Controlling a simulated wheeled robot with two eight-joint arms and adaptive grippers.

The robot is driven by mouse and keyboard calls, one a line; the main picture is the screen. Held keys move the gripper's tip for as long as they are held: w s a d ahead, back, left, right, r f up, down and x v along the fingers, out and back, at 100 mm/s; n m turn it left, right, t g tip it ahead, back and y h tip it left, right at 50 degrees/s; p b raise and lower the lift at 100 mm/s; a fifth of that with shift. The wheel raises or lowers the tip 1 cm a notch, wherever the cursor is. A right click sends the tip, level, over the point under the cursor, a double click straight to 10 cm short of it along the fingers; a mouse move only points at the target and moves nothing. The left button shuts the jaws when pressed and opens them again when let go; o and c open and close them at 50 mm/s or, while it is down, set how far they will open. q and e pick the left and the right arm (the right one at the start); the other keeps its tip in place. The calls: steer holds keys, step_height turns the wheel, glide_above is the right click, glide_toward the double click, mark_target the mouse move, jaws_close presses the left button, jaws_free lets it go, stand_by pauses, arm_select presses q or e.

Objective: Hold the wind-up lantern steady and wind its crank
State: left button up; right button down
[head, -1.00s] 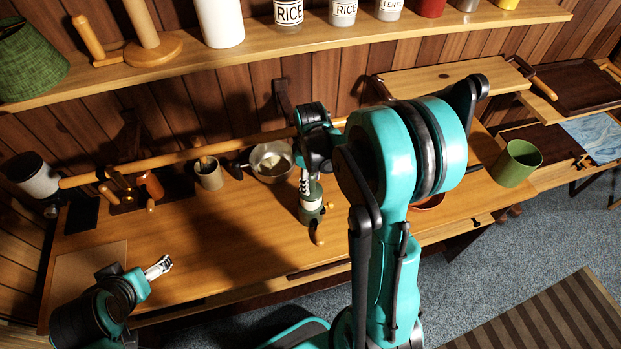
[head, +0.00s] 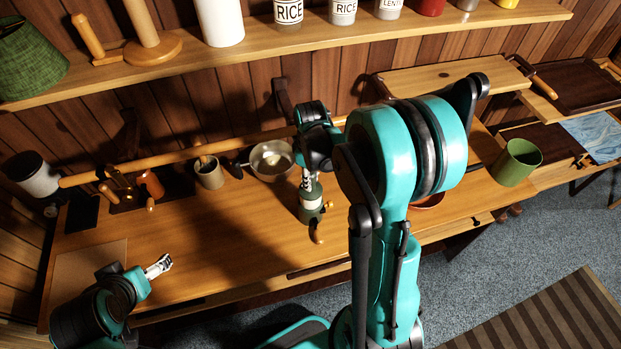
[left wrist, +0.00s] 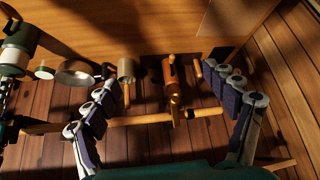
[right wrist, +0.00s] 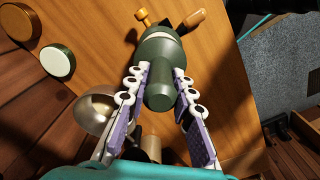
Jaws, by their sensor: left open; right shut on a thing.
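The wind-up lantern (head: 311,205) stands on the wooden bench near its front edge, dark green with a pale band. My right gripper (head: 308,180) reaches down onto it from above. In the right wrist view, its fingers (right wrist: 161,76) are shut on the lantern's green cylindrical top (right wrist: 159,92). An orange wooden handle (right wrist: 195,18) and a yellow knob (right wrist: 143,15) stick out past the body; I cannot tell for certain which is the crank. My left gripper (head: 158,267) is open and empty, well left of the lantern above the bench; its spread fingers (left wrist: 166,80) show in the left wrist view.
A metal bowl (head: 271,160) and a tan cup (head: 208,173) stand behind the lantern to the left. A green cup (head: 517,162) stands at the right. A long wooden rail (head: 180,156) runs along the back. The bench between my left gripper and the lantern is clear.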

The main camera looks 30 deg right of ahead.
stand_by(0.3)
arm_select(q)
steer(key=c, duration=0.5)
steer(key=shift+w+d, duration=0.15)
steer(key=shift+d, duration=0.1)
steer(key=c, duration=0.4)
steer(key=shift+o, duration=0.2)
steer(key=w+d+f+g+h, duration=0.15)
steer(key=w+d, duration=0.35)
steer(key=d, duration=0.5)
steer(key=m+g, duration=0.3)
steer(key=g, duration=0.3)
glide_above(320, 242)
steer(key=a, duration=0.2)
step_height(320, 242, down, 20)
steer(key=shift+h, duration=0.45)
steer(key=x, duration=1.1)
steer(key=shift+w+a+f, duration=0.15)
steer(key=shift+w+a, duration=0.1)
